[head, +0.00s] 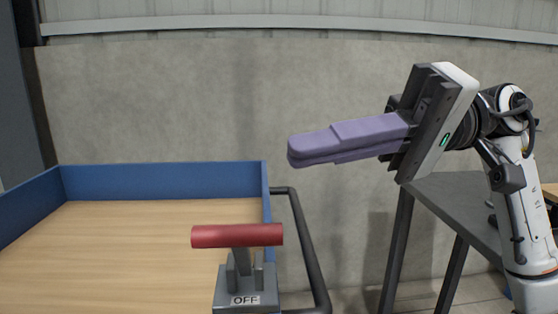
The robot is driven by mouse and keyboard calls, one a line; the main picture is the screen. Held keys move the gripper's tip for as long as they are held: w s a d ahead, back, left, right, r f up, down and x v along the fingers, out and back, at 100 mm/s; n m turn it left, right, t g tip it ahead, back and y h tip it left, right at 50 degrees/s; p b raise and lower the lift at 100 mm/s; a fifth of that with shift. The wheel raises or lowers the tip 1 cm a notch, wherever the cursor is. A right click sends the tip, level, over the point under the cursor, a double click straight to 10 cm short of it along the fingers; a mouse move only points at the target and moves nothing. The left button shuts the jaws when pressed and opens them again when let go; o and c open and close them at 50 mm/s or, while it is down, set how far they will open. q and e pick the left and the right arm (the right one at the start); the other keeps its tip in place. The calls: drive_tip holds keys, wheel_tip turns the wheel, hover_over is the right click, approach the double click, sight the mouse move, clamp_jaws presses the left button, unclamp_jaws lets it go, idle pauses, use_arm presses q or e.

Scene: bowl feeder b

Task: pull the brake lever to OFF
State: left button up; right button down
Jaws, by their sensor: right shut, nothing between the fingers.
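The brake lever has a red cylindrical handle (237,236) lying crosswise on a short grey stem. Its grey base (247,289) carries a white label reading OFF, at the bottom centre of the head view. My right gripper (292,151) reaches in from the right with its purple fingers together and nothing between them. It appears above and to the right of the red handle, apart from it. My left gripper is not in view.
A cart with a wooden bed (140,245) and blue side walls (165,181) fills the lower left. A dark tubular handle (308,250) stands right of the lever. A grey table (450,200) is at the right, and a concrete wall (200,100) is behind.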

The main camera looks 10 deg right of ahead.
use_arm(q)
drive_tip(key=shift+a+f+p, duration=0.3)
use_arm(e)
drive_tip(key=d, duration=0.4)
drive_tip(key=d+r, duration=0.1)
drive_tip(key=d, duration=0.1)
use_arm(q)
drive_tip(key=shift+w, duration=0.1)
use_arm(e)
drive_tip(key=shift+a, duration=0.1)
